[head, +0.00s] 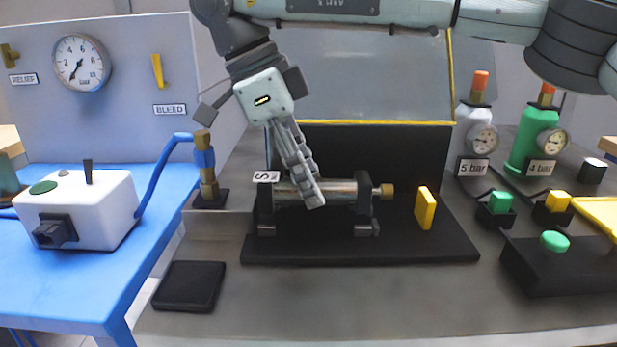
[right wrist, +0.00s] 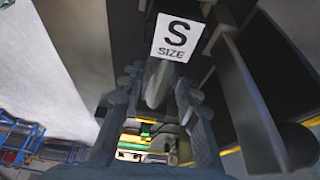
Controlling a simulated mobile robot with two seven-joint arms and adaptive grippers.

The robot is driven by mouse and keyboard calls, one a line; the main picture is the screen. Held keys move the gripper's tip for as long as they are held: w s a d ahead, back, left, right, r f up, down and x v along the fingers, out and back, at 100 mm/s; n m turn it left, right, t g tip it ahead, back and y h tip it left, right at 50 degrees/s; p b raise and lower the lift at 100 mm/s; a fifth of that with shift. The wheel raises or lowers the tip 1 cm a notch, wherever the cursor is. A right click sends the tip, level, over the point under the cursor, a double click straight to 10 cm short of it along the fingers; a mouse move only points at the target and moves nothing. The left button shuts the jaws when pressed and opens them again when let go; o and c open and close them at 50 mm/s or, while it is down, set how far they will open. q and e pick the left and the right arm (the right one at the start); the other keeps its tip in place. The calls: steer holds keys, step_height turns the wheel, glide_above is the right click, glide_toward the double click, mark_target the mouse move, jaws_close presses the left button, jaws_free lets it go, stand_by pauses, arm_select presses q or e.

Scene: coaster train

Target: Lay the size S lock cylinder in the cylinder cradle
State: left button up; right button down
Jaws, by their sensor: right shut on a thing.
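The size S lock cylinder (head: 338,190) is a grey metal tube with a brass tip at its right end and a white S label at its left end. It is level, in line with the two black supports of the cylinder cradle (head: 367,228) on a dark base plate. I cannot tell whether it rests fully on them. My right gripper (head: 308,194) reaches down from above and is shut on the cylinder, hiding part of its middle. In the right wrist view the cylinder (right wrist: 158,86) lies between the fingers, beside the S SIZE label. My left gripper is not in view.
A yellow block (head: 425,208) stands on the plate right of the cradle. A blue-and-brass fitting (head: 206,172) stands to the left. A white control box (head: 80,208) sits on the blue table. Gas bottles (head: 527,140) stand at the right. A black pad (head: 189,286) lies in front.

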steer(key=shift+r, duration=0.15)
stand_by(0.7)
steer(key=shift+p, duration=0.55)
stand_by(0.4)
steer(key=shift+f+b, duration=0.8)
steer(key=shift+f, duration=0.6)
stand_by(0.5)
steer(key=c, duration=1.1)
jaws_free()
steer(key=shift+s, duration=0.1)
steer(key=shift+c, duration=0.2)
steer(key=shift+o, duration=0.6)
steer(key=shift+f, duration=0.1)
step_height(320, 180, up, 10)
steer(key=shift+r, duration=0.1)
